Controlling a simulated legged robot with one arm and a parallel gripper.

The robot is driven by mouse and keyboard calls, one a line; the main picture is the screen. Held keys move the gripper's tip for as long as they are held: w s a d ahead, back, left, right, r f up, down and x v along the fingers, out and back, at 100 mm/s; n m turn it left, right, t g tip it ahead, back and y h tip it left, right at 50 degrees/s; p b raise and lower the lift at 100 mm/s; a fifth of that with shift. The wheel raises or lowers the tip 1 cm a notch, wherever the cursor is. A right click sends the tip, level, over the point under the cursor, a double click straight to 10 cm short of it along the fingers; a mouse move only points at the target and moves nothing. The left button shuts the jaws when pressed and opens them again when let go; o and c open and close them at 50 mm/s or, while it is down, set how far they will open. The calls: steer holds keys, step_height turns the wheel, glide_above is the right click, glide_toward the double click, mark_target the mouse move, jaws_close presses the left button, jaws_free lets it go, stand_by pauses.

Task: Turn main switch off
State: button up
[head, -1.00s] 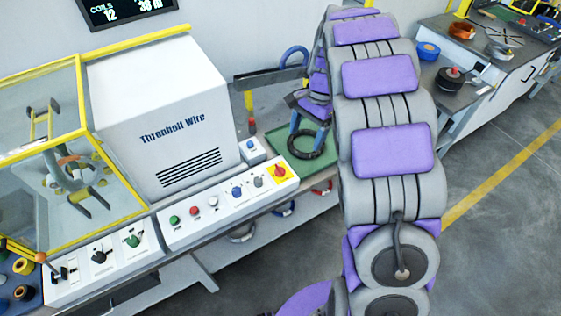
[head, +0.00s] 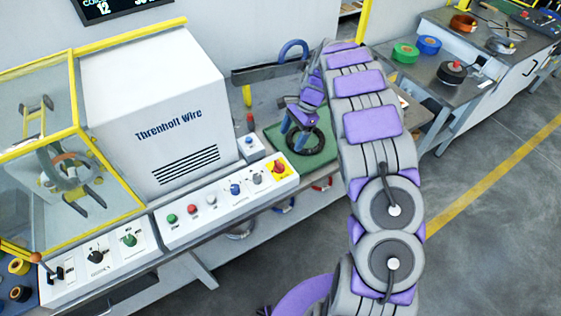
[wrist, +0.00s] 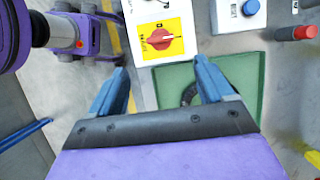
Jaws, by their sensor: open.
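The main switch is a red rotary knob on a yellow plate at the right end of the white control panel, seen in the head view (head: 279,168) and near the top of the wrist view (wrist: 160,39). My gripper (head: 303,126) is above the green mat, to the right of the switch. In the wrist view my gripper (wrist: 160,82) has its two blue fingers spread, with nothing held between them. The knob lies beyond the fingertips, apart from them. The green mat (wrist: 236,70) shows below the panel, with part of a dark ring on it.
The control panel (head: 180,219) has several buttons and knobs beside the switch. A small box with a blue button (head: 250,146) stands behind it. The white Threnholt Wire housing (head: 150,80) rises to the left. A side table (head: 415,75) with coils stands right.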

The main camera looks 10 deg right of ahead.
mark_target(279, 163)
steer(key=b+x, duration=0.2)
steer(key=x, duration=1)
steer(key=shift+d, duration=0.1)
steer(key=shift+c, duration=0.2)
steer(key=c, duration=1)
